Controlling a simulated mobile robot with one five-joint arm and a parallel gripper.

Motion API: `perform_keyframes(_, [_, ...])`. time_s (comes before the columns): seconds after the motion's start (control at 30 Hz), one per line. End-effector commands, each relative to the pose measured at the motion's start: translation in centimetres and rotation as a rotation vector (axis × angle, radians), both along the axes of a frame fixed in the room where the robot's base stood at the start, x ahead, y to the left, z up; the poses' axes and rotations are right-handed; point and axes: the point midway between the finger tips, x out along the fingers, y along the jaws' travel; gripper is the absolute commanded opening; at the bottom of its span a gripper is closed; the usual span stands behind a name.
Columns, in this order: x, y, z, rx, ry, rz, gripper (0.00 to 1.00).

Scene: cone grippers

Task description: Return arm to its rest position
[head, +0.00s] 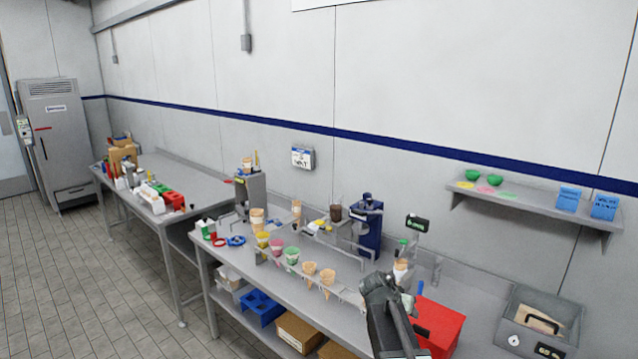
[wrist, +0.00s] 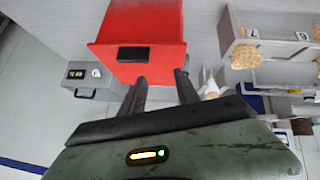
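My gripper (head: 388,292) is at the lower middle right of the head view, in front of the metal bench (head: 262,278) and left of a red box (head: 440,325). In the wrist view my gripper (wrist: 160,88) shows two dark fingers standing apart with nothing between them, so it is open and empty. The red box also shows in the wrist view (wrist: 140,35), beyond the fingertips. My arm hides part of the bench and the red box's left side in the head view.
A rack of cones (head: 326,277) stands left of my gripper, with a blue dispenser (head: 369,228) behind. A grey cash box (head: 541,322) stands at the right. A wall shelf (head: 530,206) holds green bowls and blue boxes. The floor (head: 90,290) at left is clear.

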Motion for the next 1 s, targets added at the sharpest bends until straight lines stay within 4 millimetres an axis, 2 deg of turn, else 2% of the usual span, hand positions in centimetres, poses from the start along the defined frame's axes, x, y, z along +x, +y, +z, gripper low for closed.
perform_keyframes(0.03, [-2.6, 0.3, -2.3, 0.03, 0.064, 0.022, 0.38])
perform_keyframes(0.07, [-4.0, 0.7, -3.4, 0.053, 0.111, 0.043, 0.38])
perform_keyframes(0.2, [-12.3, 3.8, -8.9, 0.202, 0.363, 0.207, 0.38])
perform_keyframes(0.3, [-17.2, 6.4, -11.2, 0.314, 0.499, 0.354, 0.38])
perform_keyframes(0.4, [-20.1, 8.2, -12.0, 0.391, 0.573, 0.464, 0.38])
perform_keyframes(0.53, [-21.3, 9.5, -12.1, 0.427, 0.604, 0.523, 0.38])
perform_keyframes(1.0, [-21.1, 9.5, -11.9, 0.425, 0.603, 0.523, 0.38])
